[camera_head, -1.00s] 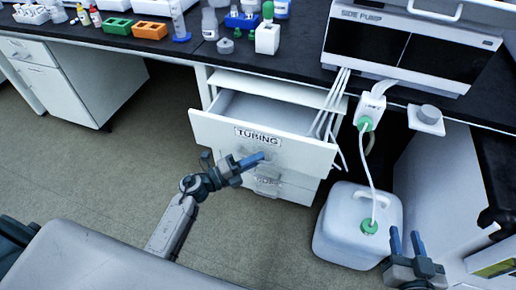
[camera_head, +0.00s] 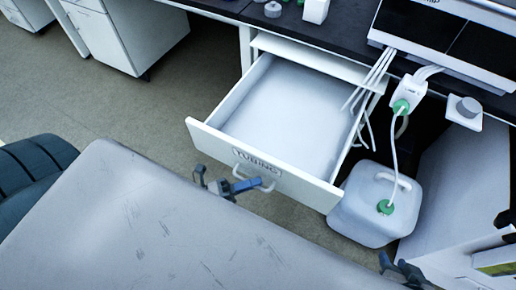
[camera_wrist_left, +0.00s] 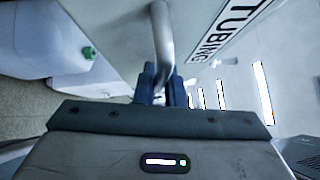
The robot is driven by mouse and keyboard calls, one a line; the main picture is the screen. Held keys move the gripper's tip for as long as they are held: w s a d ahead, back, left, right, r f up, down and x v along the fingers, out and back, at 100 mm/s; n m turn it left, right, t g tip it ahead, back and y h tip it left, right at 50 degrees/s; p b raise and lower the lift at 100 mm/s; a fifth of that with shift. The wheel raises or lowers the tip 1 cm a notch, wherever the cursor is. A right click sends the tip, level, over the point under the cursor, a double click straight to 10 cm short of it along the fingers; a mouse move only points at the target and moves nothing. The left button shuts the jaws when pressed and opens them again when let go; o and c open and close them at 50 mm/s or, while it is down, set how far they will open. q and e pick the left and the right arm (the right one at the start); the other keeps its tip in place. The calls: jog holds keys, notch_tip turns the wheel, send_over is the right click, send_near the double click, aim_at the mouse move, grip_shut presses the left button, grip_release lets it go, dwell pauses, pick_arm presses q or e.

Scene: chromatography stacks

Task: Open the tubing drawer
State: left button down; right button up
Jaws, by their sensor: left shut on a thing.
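The tubing drawer (camera_head: 204,134) is pulled well out from under the black bench, and its pale inside looks empty. Its front has a TUBING label (camera_head: 258,163) and a metal bar handle (camera_head: 250,181). My left gripper (camera_head: 262,185) is at the handle, its blue fingers shut on it; the left wrist view shows the fingers (camera_wrist_left: 162,84) around the handle bar (camera_wrist_left: 162,40). My right gripper (camera_head: 396,263) is at the lower right, well away from the drawer and partly cut off from clear sight, with its fingers pointing up.
A white jerrycan (camera_head: 372,212) with a green cap and tube stands right of the drawer. Thin white tubes (camera_head: 368,85) hang beside the drawer's right side. A white cabinet (camera_head: 118,35) stands at the upper left. Open floor lies left of the drawer.

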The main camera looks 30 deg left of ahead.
pick_arm(q)
jog(key=shift+s, duration=0.2)
jog(key=c, duration=1.5)
grip_release()
jog(key=shift+a, duration=0.1)
jog(key=v, duration=1)
jog(key=shift+s+a, duration=0.25)
jog(key=shift+s, duration=0.05)
